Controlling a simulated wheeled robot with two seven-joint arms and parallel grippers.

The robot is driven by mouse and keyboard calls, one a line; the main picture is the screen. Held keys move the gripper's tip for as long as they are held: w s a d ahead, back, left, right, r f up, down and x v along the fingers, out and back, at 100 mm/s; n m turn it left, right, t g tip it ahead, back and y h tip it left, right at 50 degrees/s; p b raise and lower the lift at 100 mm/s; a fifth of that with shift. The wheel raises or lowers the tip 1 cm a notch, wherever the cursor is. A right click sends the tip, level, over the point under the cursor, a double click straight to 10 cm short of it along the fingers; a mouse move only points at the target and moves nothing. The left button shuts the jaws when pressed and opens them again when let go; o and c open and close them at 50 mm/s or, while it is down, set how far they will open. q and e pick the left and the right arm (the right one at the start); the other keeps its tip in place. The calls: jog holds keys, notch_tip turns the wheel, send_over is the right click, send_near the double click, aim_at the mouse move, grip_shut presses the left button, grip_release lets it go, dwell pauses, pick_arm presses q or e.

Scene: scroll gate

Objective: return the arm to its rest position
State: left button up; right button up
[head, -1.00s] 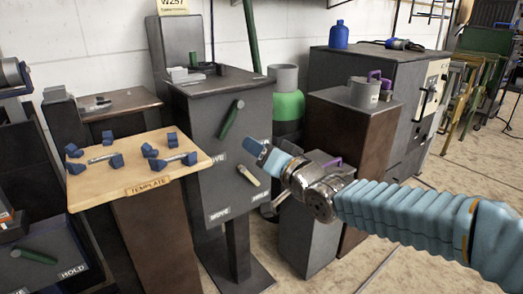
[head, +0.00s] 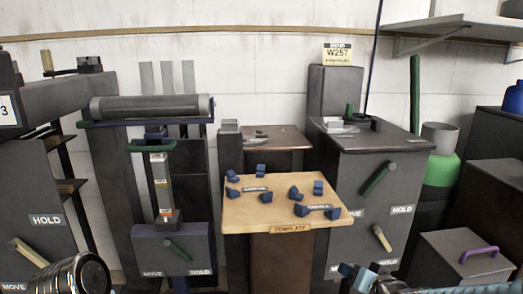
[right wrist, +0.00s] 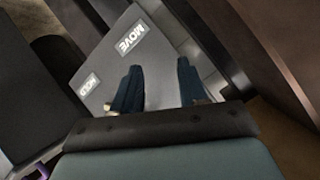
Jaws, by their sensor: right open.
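My right arm enters the head view at the bottom right, and its gripper (head: 358,277) shows only in part at the lower edge. In the right wrist view the two dark blue fingers (right wrist: 160,88) stand apart with nothing between them. Behind them is a grey panel with MOVE and HOLD labels (right wrist: 128,38). A dark metal part of my left arm (head: 75,276) shows at the bottom left of the head view. My left gripper is not in view.
A wooden template board (head: 285,210) carries several blue blocks. Right of it stands a dark cabinet (head: 350,215) with a green and a cream lever. A roller frame (head: 150,108) stands left, above a HOLD/MOVE box (head: 185,250). A grey box with a purple handle (head: 478,254) stands right.

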jog(key=s+a+f+n+g+p, duration=0.1)
jog(key=s+a+f+g, duration=0.15)
jog(key=f, duration=0.45)
jog(key=s+a+f+g+p, duration=0.2)
jog(key=a+f, duration=0.1)
jog(key=f, duration=0.4)
pick_arm(q)
notch_tip(320, 180, up, 6)
jog(key=p, duration=0.2)
jog(key=shift+s+d+r, duration=0.15)
jog(key=shift+d+r, duration=0.05)
jog(key=shift+d, duration=0.05)
pick_arm(e)
jog(key=s+a+f+n+g, duration=0.1)
jog(key=s+a+f+g, duration=0.2)
jog(key=s+f, duration=0.3)
jog(key=s+a+f+g+y, duration=0.1)
jog(key=s+a+f+g, duration=0.2)
jog(key=s+f, duration=0.3)
jog(key=s+a, duration=0.1)
jog(key=s, duration=0.3)
jog(key=shift+s+f+n+g, duration=0.25)
jog(key=shift+f+n+g, duration=0.1)
jog(key=shift+f+n, duration=0.05)
